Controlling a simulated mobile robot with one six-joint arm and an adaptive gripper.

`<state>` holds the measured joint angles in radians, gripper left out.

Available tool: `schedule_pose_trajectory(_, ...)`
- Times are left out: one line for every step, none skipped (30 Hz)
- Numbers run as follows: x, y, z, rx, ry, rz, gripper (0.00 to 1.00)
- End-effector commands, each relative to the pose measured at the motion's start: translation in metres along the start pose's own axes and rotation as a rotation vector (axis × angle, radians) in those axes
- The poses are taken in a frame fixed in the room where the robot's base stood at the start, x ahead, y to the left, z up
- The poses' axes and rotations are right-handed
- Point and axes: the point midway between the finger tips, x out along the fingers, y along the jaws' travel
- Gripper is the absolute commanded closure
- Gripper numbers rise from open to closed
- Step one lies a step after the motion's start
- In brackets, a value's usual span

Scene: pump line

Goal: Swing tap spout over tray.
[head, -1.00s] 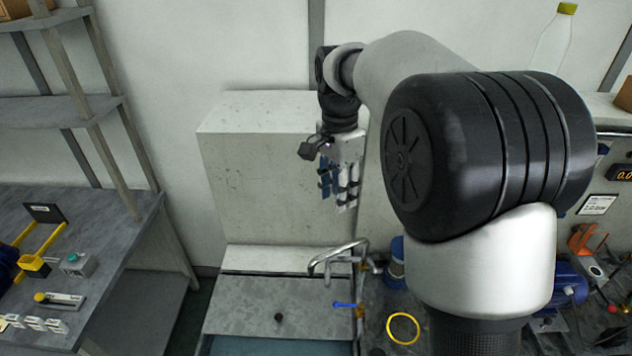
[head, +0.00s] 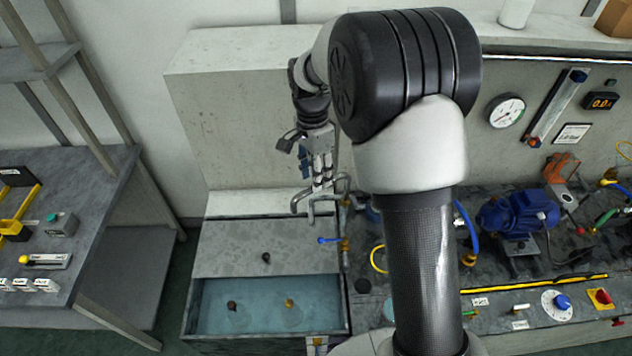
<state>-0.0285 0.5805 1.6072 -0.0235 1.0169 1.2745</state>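The silver tap spout (head: 297,201) is a bent tube above the right back part of the grey tray-like basin (head: 215,250). The basin has a bare grey slab at the back and a pool of bluish water in front. My gripper (head: 322,187) points down with its fingertips at the spout's upper tube, overlapping it in the head view. Whether the fingers touch the spout or close around it cannot be told. The tap's foot is partly hidden behind my arm. A blue lever (head: 328,240) sits in front of the spout.
A pale block wall (head: 225,110) stands behind the basin. A yellow ring (head: 378,259) lies to the right, partly behind my arm. A blue pump (head: 517,213) and a gauge (head: 506,110) are farther right. A grey workbench (head: 95,225) stands at the left.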

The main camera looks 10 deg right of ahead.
Motion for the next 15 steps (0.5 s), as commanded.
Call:
schedule_pose_trajectory(0.009,0.000,0.000,0.000,0.000,0.002,0.65)
schedule_pose_trajectory(0.012,0.000,0.000,0.000,0.000,0.002,0.65)
schedule_pose_trajectory(0.017,0.000,0.000,0.000,-0.001,0.002,0.65)
schedule_pose_trajectory(0.019,0.000,0.000,0.000,-0.001,0.002,0.65)
schedule_pose_trajectory(0.021,0.000,0.000,0.000,0.000,0.001,0.65)
schedule_pose_trajectory(0.024,0.000,0.000,0.000,0.000,0.000,0.65)
schedule_pose_trajectory(0.025,0.000,0.000,0.000,0.000,0.000,0.65)
schedule_pose_trajectory(0.026,0.000,0.000,0.000,0.000,-0.001,0.65)
schedule_pose_trajectory(0.027,0.000,0.000,0.000,0.000,-0.001,0.65)
schedule_pose_trajectory(0.027,0.000,0.000,0.000,0.000,-0.001,0.65)
schedule_pose_trajectory(0.027,0.000,0.000,0.000,0.000,-0.001,0.65)
schedule_pose_trajectory(0.027,0.000,0.000,0.000,0.000,-0.001,0.65)
schedule_pose_trajectory(0.027,0.000,0.000,0.000,0.000,-0.001,0.65)
schedule_pose_trajectory(0.027,0.000,0.000,0.000,0.000,-0.001,0.65)
schedule_pose_trajectory(0.027,0.000,0.000,0.000,0.000,-0.001,0.65)
